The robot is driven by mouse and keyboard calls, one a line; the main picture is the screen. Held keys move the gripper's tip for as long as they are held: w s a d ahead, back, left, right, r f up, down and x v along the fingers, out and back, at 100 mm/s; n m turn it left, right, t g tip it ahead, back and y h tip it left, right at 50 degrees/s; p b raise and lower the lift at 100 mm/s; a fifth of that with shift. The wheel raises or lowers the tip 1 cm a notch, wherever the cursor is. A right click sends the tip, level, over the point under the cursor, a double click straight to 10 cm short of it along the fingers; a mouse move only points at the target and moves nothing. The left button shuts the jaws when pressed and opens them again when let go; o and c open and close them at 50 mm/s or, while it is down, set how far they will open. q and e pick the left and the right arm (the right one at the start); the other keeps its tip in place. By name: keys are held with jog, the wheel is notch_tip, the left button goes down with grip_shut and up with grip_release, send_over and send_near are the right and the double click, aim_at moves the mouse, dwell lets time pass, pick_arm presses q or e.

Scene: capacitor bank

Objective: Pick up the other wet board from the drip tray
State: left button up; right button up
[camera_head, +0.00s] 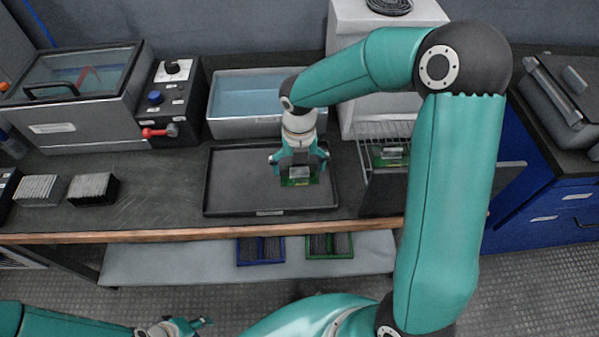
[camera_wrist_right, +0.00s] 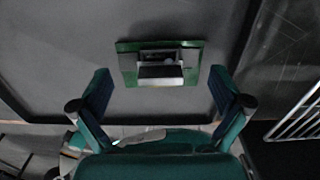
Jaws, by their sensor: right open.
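The black drip tray (camera_head: 235,185) lies on the bench below the blue-water tub. A green board (camera_head: 300,180) with a grey block on it lies in the tray's right part. My right gripper (camera_head: 299,168) is over the board, fingers pointing down at it. In the right wrist view the board (camera_wrist_right: 160,65) lies flat ahead of the open right fingers (camera_wrist_right: 160,92), which are spread wider than the board with nothing between them. Another green board (camera_head: 390,155) sits in the wire rack at the right. My left gripper (camera_head: 183,325) is low at the bottom edge, away from the tray; its jaws are too small to judge.
The wire rack (camera_head: 368,132) stands just right of the tray. The water tub (camera_head: 230,123) is behind the tray. A lidded bath (camera_head: 75,95) and control box (camera_head: 172,95) stand left. The tray's left part is empty.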

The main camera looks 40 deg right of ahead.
jog(key=shift+f, duration=0.35)
jog(key=c, duration=1.7)
jog(key=shift+r, duration=0.15)
